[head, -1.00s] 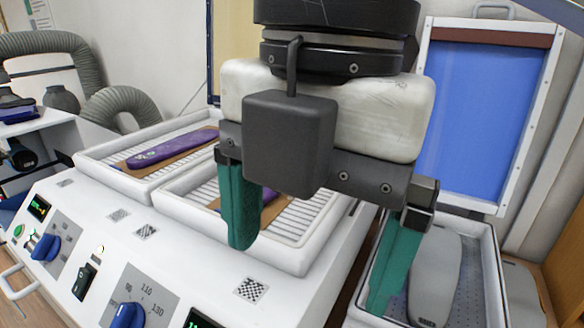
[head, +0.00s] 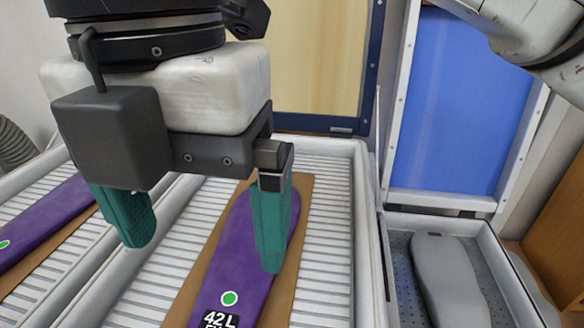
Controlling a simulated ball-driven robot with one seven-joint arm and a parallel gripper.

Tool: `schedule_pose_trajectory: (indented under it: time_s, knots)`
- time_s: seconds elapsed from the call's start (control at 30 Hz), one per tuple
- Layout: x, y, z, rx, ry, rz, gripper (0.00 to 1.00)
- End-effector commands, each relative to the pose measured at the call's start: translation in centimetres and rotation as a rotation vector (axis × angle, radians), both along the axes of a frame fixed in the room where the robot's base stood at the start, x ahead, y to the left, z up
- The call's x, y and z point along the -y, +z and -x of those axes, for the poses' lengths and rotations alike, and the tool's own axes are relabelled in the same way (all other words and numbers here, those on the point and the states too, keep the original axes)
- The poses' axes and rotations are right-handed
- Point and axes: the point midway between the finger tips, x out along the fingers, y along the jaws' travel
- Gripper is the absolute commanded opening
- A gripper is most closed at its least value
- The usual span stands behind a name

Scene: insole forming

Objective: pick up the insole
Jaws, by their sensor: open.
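A purple insole (head: 228,262) with a green dot and a "42 L" label lies on a brown board (head: 297,218) in the right heating tray (head: 349,160). A second purple insole (head: 45,228) lies on a brown board in the left tray, cut by the picture's left edge. My gripper (head: 205,250) is open, with its two green fingers apart and nothing between them. Its right finger (head: 270,225) hangs in front of the right insole and hides part of it. The left finger (head: 125,215) shows over the wall between the trays. I cannot tell its height above the insole.
A grey foot-shaped form (head: 448,280) lies in a white-rimmed bin (head: 482,235) at the right. A blue panel in a white frame (head: 462,110) stands behind it. A beige panel with a dark blue frame (head: 330,125) stands behind the right tray.

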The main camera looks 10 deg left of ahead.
Motion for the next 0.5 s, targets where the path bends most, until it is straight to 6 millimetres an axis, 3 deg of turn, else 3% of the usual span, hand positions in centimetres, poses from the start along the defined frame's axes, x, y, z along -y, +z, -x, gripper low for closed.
schedule_pose_trajectory:
  time_s: [0.2, 0.5]
  knots:
    - [0.0, -3.3, 0.0, -0.003, 0.001, 0.000, 0.95]
    - [0.0, -5.5, 0.2, -0.004, 0.001, 0.000, 0.95]
